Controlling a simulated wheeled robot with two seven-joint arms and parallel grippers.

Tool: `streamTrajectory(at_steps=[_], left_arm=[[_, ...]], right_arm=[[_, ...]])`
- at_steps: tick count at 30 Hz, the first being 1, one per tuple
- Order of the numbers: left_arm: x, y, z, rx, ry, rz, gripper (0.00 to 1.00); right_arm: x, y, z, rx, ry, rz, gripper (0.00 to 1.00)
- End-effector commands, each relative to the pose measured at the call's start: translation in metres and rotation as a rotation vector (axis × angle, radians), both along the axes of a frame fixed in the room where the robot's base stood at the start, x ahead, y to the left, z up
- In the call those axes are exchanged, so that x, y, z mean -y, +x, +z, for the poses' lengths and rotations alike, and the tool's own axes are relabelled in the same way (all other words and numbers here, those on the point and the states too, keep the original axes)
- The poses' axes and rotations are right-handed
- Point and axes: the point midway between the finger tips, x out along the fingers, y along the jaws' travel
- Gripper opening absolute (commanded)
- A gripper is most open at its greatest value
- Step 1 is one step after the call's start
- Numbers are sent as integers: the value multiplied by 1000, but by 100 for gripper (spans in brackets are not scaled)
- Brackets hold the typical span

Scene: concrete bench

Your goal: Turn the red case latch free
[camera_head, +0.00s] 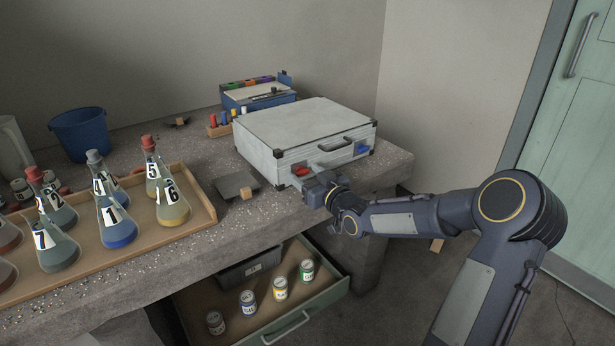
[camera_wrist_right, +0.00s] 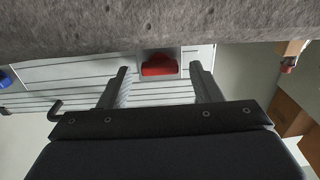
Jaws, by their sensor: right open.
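The white case (camera_head: 300,125) lies closed on the right part of the concrete bench. Its front face carries the red latch (camera_head: 301,171) at the left, a dark handle in the middle and a blue latch (camera_head: 361,149) at the right. In the right wrist view the red latch (camera_wrist_right: 158,64) sits in a pale recessed plate. My right gripper (camera_head: 312,180) is at the case front by the red latch. In the wrist view its open fingers (camera_wrist_right: 160,88) stand on either side of the latch, with a gap to it. My left gripper is not in view.
A wooden tray (camera_head: 205,196) of numbered flasks stands at the left. A blue bucket (camera_head: 80,133) and a blue box (camera_head: 258,97) are at the back. Below the bench edge, an open drawer (camera_head: 335,290) holds several small cans.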

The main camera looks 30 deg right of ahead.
Motion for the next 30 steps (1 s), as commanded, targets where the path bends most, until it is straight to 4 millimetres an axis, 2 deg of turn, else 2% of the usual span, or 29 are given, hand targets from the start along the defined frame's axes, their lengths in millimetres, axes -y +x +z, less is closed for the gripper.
streamTrajectory(at_steps=[3, 13, 22, 30], left_arm=[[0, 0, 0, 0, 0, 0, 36], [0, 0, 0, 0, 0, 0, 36], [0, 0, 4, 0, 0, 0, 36], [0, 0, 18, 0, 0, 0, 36]], right_arm=[[0, 0, 0, 0, 0, 0, 56], [0, 0, 0, 0, 0, 0, 13], [0, 0, 1, -4, 39, 0, 13], [1, 0, 2, -17, 202, 0, 13]])
